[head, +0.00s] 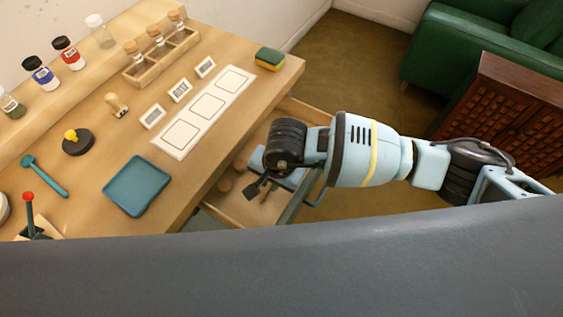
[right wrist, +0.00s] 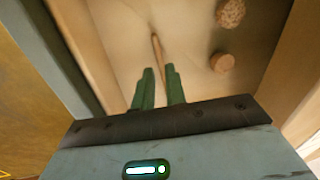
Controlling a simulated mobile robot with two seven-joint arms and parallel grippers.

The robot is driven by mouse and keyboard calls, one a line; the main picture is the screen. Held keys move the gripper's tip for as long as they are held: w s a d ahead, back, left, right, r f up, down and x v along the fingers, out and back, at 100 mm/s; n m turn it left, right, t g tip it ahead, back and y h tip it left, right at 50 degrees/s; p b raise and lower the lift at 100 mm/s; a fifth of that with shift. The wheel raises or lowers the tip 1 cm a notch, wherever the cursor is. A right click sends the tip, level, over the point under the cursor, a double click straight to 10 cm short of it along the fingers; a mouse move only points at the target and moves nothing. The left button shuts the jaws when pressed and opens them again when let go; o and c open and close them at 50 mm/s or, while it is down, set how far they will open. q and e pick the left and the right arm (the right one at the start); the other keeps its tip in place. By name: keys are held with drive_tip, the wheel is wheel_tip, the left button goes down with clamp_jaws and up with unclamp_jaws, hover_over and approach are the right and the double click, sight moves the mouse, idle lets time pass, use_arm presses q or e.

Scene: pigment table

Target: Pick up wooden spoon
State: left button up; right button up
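The wooden spoon (right wrist: 157,50) lies in the open drawer (right wrist: 120,25). In the right wrist view its thin handle runs from the far side toward the gap between my right gripper's fingers. My right gripper (right wrist: 160,72) has two green fingers, held apart with a gap between them. The spoon's near part is at or just below this gap, and I cannot tell whether the fingers touch it. In the head view my right gripper (head: 256,189) is over the drawer (head: 233,211), and the arm hides much of the drawer. My left gripper is not in view.
Two corks, one rough (right wrist: 230,12) and one smooth (right wrist: 222,62), lie right of the spoon. Drawer walls stand close on both sides. The table (head: 205,155) holds a blue tray (head: 137,186), a white card strip (head: 207,107) and a sponge (head: 269,58).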

drive_tip(key=shift+w+a+f, duration=0.1)
drive_tip(key=shift+a+f, duration=0.05)
drive_tip(key=shift+f, duration=0.55)
drive_tip(key=shift+w+a+f, duration=0.1)
drive_tip(key=shift+f, duration=0.6)
clamp_jaws()
drive_tip(key=shift+r, duration=0.1)
